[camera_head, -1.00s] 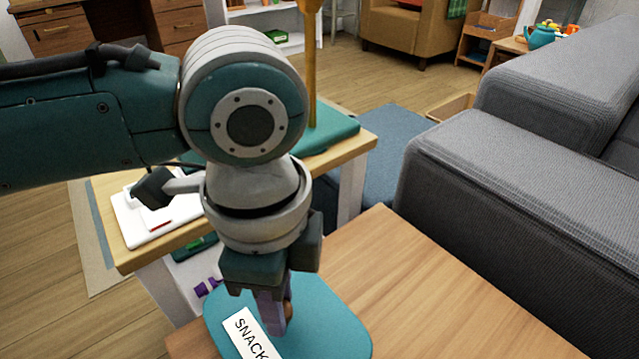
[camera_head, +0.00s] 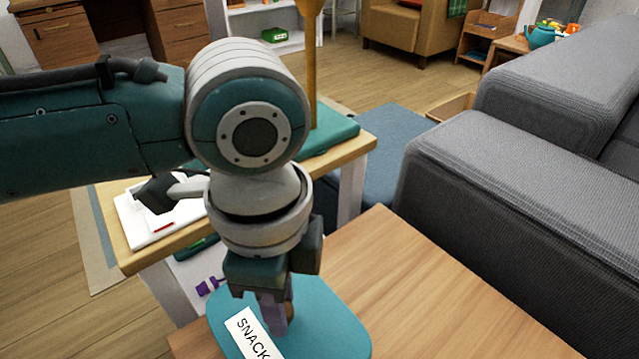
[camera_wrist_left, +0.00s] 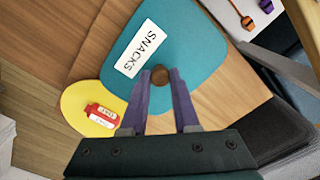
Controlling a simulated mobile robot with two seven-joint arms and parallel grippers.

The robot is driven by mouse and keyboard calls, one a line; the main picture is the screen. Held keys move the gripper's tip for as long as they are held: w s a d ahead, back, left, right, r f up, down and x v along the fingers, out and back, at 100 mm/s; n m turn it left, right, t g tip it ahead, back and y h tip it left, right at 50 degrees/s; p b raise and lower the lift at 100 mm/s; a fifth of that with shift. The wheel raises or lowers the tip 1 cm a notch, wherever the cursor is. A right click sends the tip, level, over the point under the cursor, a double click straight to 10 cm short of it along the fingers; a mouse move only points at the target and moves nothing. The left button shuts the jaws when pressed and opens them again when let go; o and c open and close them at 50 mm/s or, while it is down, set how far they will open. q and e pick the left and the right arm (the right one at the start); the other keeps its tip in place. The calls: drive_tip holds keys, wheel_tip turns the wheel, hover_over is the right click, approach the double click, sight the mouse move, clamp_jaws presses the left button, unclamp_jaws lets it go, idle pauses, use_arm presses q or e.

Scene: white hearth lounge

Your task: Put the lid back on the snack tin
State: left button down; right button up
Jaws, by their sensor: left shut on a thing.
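The snack tin's lid (camera_head: 330,322) is a teal rounded plate with a white "SNACKS" label and a small brown knob. It also shows in the left wrist view (camera_wrist_left: 195,45), with its knob (camera_wrist_left: 161,77) between the fingertips. My left gripper (camera_head: 274,322) points down and is shut on the knob. In the left wrist view, a yellow rounded thing (camera_wrist_left: 75,103) with red and white labelled packets (camera_wrist_left: 101,114) shows beside the lid's edge. The lid hides what is beneath it, so I cannot tell whether it rests on anything. My right gripper is out of view.
The wooden table (camera_head: 440,300) is bare to the right of the lid. A grey sofa (camera_head: 520,190) stands along its right side. Behind is another table (camera_head: 348,158) bearing a teal slab (camera_head: 335,132) and a white tray (camera_head: 150,235).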

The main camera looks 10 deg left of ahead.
use_arm(q)
drive_tip(key=shift+f+p, duration=0.15)
drive_tip(key=shift+p, duration=0.45)
idle(0.9)
idle(0.3)
drive_tip(key=shift+c, duration=0.5)
unclamp_jaws()
wheel_tip(320, 180, up, 7)
drive_tip(key=p, duration=0.8)
idle(0.5)
clamp_jaws()
idle(0.7)
